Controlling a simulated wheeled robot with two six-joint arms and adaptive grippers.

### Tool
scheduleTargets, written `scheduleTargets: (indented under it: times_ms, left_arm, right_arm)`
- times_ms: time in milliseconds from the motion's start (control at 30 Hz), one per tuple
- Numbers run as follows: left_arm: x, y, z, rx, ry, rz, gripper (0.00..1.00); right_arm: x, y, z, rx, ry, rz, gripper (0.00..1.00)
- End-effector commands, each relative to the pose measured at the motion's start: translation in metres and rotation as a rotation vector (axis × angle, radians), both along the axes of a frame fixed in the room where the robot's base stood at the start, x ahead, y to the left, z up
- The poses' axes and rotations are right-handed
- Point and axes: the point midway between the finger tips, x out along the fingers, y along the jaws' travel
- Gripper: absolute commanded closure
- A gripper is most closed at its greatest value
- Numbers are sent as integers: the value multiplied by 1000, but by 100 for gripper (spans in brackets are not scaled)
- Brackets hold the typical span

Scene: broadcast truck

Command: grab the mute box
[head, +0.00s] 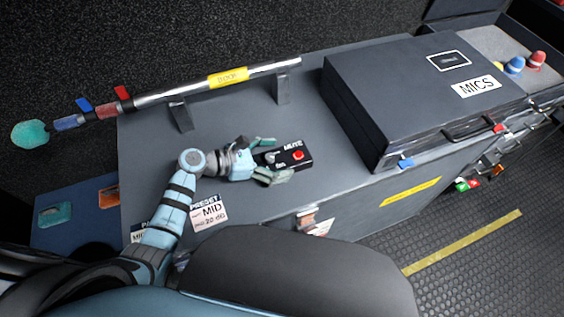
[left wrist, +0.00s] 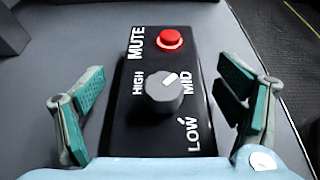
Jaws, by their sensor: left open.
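The mute box (head: 294,156) is a small black box with a red button, a grey knob and white lettering, lying on the grey counter. It fills the middle of the left wrist view (left wrist: 187,125), its knob mark pointing toward MID. My left gripper (head: 270,159) is open around the near end of the box, one finger on each side. In the left wrist view both fingers (left wrist: 160,115) stand apart from the box's sides, with gaps showing. The box's near end is partly hidden by the gripper. My right gripper is not in view.
A large dark MICS case (head: 350,112) stands on the counter right of the box. A boom pole (head: 220,82) rests on two brackets behind. A PRESET MID card (head: 209,212) lies near the front edge. Some bare counter surrounds the box.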

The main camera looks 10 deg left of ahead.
Motion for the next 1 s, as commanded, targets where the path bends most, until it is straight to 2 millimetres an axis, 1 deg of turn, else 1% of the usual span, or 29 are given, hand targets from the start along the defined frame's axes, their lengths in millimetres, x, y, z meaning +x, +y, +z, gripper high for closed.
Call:
scheduleTargets:
  times_ms: [33,100,267,300,667,700,1000]
  left_arm:
    - [4,-7,-4,-1,-2,-1,14]
    - [7,-12,-6,-1,-2,-1,14]
    - [7,-12,-5,1,-1,-2,14]
    - [7,-12,-5,1,-1,-3,16]
    - [7,-12,-5,1,0,-3,73]
    - [7,-12,-5,1,0,-3,75]
    - [7,-12,-3,2,-1,-3,75]
  right_arm:
    - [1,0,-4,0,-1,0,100]
    - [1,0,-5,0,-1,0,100]
    - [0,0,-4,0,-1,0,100]
    - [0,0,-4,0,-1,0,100]
    - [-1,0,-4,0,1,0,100]
    - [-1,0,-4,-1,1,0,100]
    - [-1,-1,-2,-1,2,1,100]
